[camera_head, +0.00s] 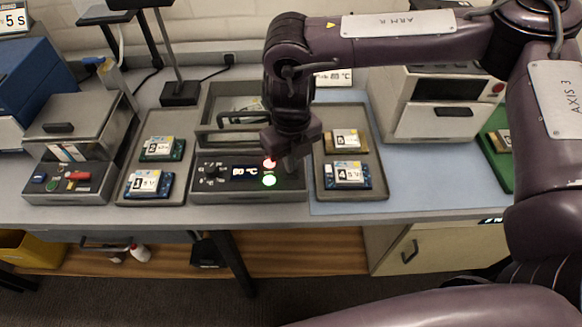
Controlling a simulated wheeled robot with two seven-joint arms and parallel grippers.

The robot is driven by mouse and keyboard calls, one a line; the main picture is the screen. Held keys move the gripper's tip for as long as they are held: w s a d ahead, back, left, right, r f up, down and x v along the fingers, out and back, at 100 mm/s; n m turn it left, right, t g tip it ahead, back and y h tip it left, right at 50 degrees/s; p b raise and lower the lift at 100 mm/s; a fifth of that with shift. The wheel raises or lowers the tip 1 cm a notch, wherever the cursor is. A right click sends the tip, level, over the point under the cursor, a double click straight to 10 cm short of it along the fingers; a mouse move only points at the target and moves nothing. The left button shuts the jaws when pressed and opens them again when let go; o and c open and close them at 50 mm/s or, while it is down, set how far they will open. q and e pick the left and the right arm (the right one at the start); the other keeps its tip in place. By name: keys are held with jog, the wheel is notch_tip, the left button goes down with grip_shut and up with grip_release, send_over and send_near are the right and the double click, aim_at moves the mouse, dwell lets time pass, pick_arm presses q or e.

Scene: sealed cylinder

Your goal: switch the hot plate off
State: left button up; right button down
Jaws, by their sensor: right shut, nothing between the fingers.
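The hot plate (225,188) is the grey unit at the middle of the bench. Its front panel has a dark knob (211,171), a lit display (245,171) that seems to read 80 °C, a glowing red button or lamp (269,163) and a bright green one (269,180) below it. My right gripper (290,165) is shut and empty, pointing down just right of the red light. I cannot tell whether it touches the panel. My wrist hides part of the unit's right side. My left gripper is not in view.
Trays with labelled boards stand left (126,186) and right (378,180) of the hot plate. A lidded box with coloured controls (68,182) is at the far left. A white oven-like unit (437,105) stands at the back right. The blue mat (440,180) has free room.

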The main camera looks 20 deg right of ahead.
jog(key=shift+f+b, duration=0.4)
jog(key=shift+f, duration=0.2)
jog(key=shift+s+r, duration=0.1)
jog(key=shift+r+p, duration=2.75)
jog(key=shift+r, duration=0.75)
jog(key=shift+f, duration=0.1)
